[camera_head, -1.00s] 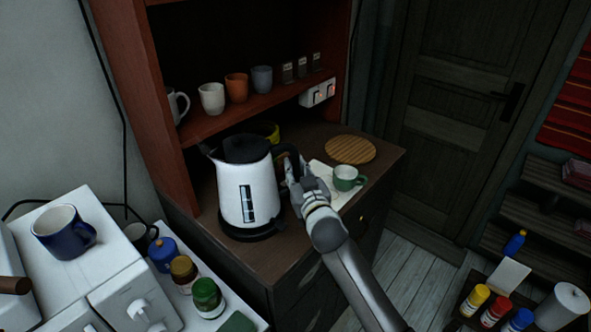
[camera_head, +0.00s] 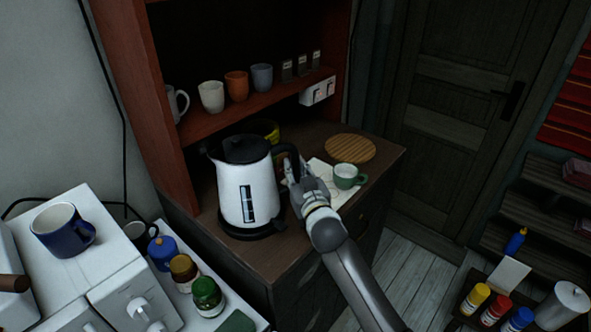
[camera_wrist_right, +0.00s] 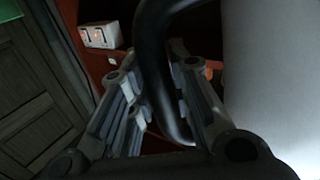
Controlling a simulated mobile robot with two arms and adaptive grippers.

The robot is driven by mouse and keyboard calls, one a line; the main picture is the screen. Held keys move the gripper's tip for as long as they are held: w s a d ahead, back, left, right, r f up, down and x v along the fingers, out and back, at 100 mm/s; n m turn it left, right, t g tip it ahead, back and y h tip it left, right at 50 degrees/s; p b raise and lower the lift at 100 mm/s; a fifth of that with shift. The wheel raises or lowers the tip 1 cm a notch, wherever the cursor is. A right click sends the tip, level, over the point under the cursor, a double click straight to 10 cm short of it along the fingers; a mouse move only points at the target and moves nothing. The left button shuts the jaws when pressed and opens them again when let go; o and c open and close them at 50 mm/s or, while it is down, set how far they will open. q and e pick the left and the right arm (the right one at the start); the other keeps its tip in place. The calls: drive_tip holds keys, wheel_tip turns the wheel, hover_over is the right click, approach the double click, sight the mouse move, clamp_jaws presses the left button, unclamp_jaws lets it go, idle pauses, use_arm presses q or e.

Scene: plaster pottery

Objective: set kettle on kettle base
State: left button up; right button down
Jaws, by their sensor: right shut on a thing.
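The white kettle (camera_head: 247,190) with a black lid and handle stands upright on the brown cabinet top in the head view. Its black base (camera_head: 253,231) shows beneath it; I cannot tell whether the kettle is fully seated on it. My right gripper (camera_head: 295,172) is at the kettle's right side, shut on the black handle. In the right wrist view the handle (camera_wrist_right: 153,75) passes between the fingers (camera_wrist_right: 158,100), with the white kettle body (camera_wrist_right: 270,70) to the right. My left gripper is not in view.
A green cup (camera_head: 347,176) and a round wooden board (camera_head: 350,149) sit right of the gripper. Several cups stand on the red shelf (camera_head: 240,114) behind. A white socket box (camera_head: 318,91) is on the shelf's right. Jars (camera_head: 207,296) stand front left.

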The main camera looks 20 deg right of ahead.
idle(0.3)
drive_tip(key=c, duration=1.6)
unclamp_jaws()
drive_tip(key=shift+s+f, duration=0.15)
drive_tip(key=shift+f, duration=0.3)
drive_tip(key=shift+s+r+p, duration=0.2)
drive_tip(key=shift+s+p, duration=0.25)
drive_tip(key=shift+s, duration=1)
drive_tip(key=s+p, duration=0.2)
drive_tip(key=s, duration=0.6)
drive_tip(key=shift+d, duration=0.2)
